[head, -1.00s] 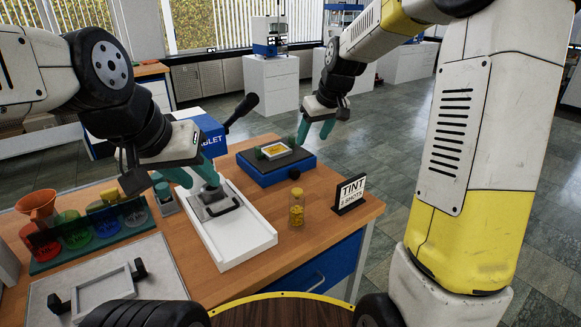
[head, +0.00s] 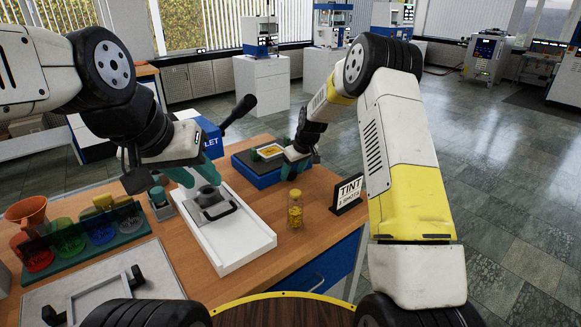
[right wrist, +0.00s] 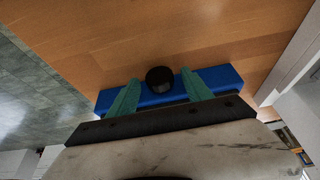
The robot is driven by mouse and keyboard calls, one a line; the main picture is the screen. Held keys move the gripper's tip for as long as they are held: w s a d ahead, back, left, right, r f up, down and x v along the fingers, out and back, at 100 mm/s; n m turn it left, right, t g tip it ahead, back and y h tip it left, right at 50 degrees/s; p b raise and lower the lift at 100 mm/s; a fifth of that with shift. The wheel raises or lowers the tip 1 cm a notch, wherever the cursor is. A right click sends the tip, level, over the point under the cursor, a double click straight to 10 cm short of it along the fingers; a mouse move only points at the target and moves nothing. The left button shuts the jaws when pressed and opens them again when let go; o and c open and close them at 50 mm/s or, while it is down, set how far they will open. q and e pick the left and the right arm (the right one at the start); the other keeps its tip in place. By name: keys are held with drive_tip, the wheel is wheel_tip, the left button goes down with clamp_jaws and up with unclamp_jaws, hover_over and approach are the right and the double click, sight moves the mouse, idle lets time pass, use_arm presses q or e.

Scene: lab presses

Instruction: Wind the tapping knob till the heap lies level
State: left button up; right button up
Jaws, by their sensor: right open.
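The blue tapping box (head: 258,174) stands at the far side of the wooden bench, with a small tray holding a yellow heap (head: 268,151) on its dark top. In the head view I cannot make out how level the heap is. The black round knob (right wrist: 160,79) sits on the box's side, seen in the right wrist view. My right gripper (right wrist: 160,88) is open, its teal fingers on either side of the knob; I cannot tell whether they touch it. In the head view it (head: 293,171) is at the box's right. My left gripper (head: 196,175) is above the white tray, its opening unclear.
A white tray (head: 240,251) holds a grey block with a black handle. A yellow-filled vial (head: 295,209) and a TINT sign (head: 349,192) stand close to the right gripper. Coloured cups (head: 70,238) in a rack and a grey board with a frame lie at left.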

drive_tip(key=shift+w+a+f, duration=0.1)
drive_tip(key=shift+w+f, duration=0.1)
drive_tip(key=shift+f, duration=0.3)
drive_tip(key=shift+c, duration=0.2)
clamp_jaws()
drive_tip(key=shift+d+f+g+y, duration=0.1)
drive_tip(key=shift+d+g+y, duration=0.1)
drive_tip(key=shift+g+y, duration=0.15)
drive_tip(key=shift+a, duration=0.1)
drive_tip(key=shift+o, duration=0.2)
unclamp_jaws()
